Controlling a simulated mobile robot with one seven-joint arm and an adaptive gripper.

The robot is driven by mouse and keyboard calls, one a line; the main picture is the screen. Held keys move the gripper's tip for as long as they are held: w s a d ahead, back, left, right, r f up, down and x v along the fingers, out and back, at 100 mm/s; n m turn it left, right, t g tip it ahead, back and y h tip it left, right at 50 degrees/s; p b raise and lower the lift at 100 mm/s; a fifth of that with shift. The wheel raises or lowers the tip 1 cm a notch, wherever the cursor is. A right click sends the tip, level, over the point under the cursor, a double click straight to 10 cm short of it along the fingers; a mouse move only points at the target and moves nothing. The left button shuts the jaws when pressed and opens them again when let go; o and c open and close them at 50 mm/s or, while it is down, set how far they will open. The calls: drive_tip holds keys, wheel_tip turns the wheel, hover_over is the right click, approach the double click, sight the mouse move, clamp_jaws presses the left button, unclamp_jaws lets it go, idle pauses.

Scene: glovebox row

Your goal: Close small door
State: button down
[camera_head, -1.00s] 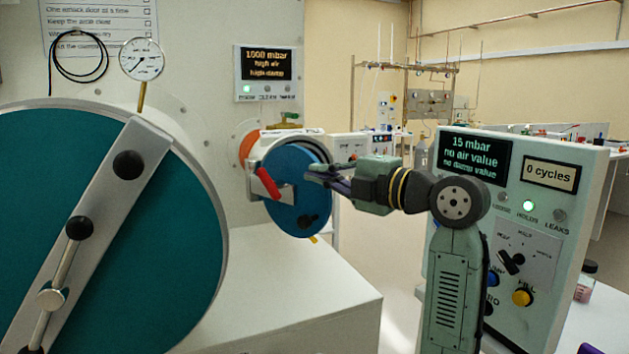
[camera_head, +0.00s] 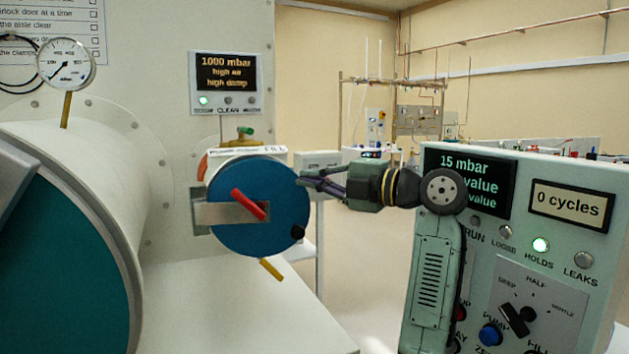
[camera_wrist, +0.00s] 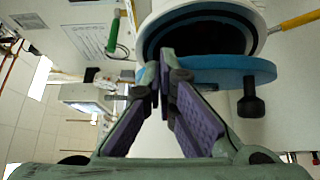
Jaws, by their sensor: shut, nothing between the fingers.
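The small door (camera_head: 262,222) is a blue round disc with a red lever (camera_head: 248,204) and a black knob (camera_head: 298,232), on the small port in the white wall. In the head view it faces me almost flat. In the wrist view the door (camera_wrist: 222,68) is seen nearly edge-on, and the dark opening of the port (camera_wrist: 205,32) shows behind it, so it stands ajar. My gripper (camera_head: 306,179) is shut and empty, with its tips at the door's right edge. In the wrist view the fingertips (camera_wrist: 166,76) are against or very near the disc; contact is unclear.
A large teal door (camera_head: 55,260) on a white cylinder stands at left. A white ledge (camera_head: 230,310) lies below the small port. A control panel (camera_head: 540,240) reading 15 mbar stands at right, close to my arm. A yellow handle (camera_head: 271,268) sticks out under the small door.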

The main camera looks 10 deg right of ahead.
drive_tip(key=shift+w, duration=1.65)
